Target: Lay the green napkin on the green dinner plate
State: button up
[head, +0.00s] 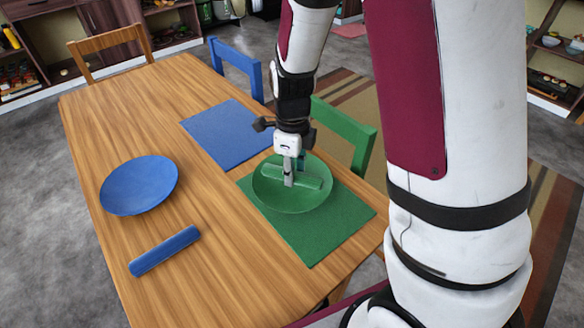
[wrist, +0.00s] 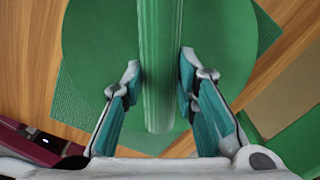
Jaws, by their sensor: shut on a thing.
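The green napkin (wrist: 160,85) is a rolled bar shape. In the wrist view it runs lengthwise between the two fingers of my gripper (wrist: 160,88), which is shut on it. The green dinner plate (wrist: 222,50) lies behind the napkin in that view. In the head view the green plate (head: 290,203) rests on a green placemat, and the napkin (head: 308,181) is over the plate's middle, within its rim. My gripper (head: 289,180) points down at it. I cannot tell whether the napkin touches the plate.
The green placemat (head: 325,232) lies near the table's right edge. A blue placemat (head: 226,134), a blue plate (head: 139,185) and a blue rolled napkin (head: 164,250) are also on the wooden table (head: 215,265). Green (head: 345,132), blue (head: 236,58) and wooden (head: 110,42) chairs stand around it.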

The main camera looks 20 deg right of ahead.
jog(key=shift+f, duration=0.3)
jog(key=o, duration=1.1)
jog(key=shift+r, duration=0.1)
jog(key=shift+r, duration=6)
